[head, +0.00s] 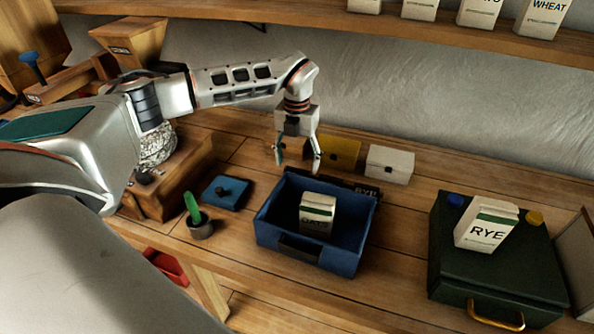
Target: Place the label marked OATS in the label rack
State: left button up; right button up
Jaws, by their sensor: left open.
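My left gripper (296,164) hangs fingers down, open and empty, over the back of the bench, just behind the blue bin (268,238). A white and green carton (317,213) with dim lettering that looks like OATS stands inside the bin. A dark strip (366,189) lettered RYE lies behind the bin, partly hidden by it; I cannot tell whether it is the label rack or a label. I cannot make out a separate OATS label. My right gripper is not in view.
A yellow block (341,152) and a white block (389,164) stand at the wall. A RYE carton (486,227) rests on a dark green case (480,270) at right.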

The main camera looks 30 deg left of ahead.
aim_at(297, 171)
pick_arm(q)
notch_tip(297, 171, up, 8)
jog(key=shift+b, duration=0.35)
jog(key=shift+r, duration=0.1)
dwell(0.3)
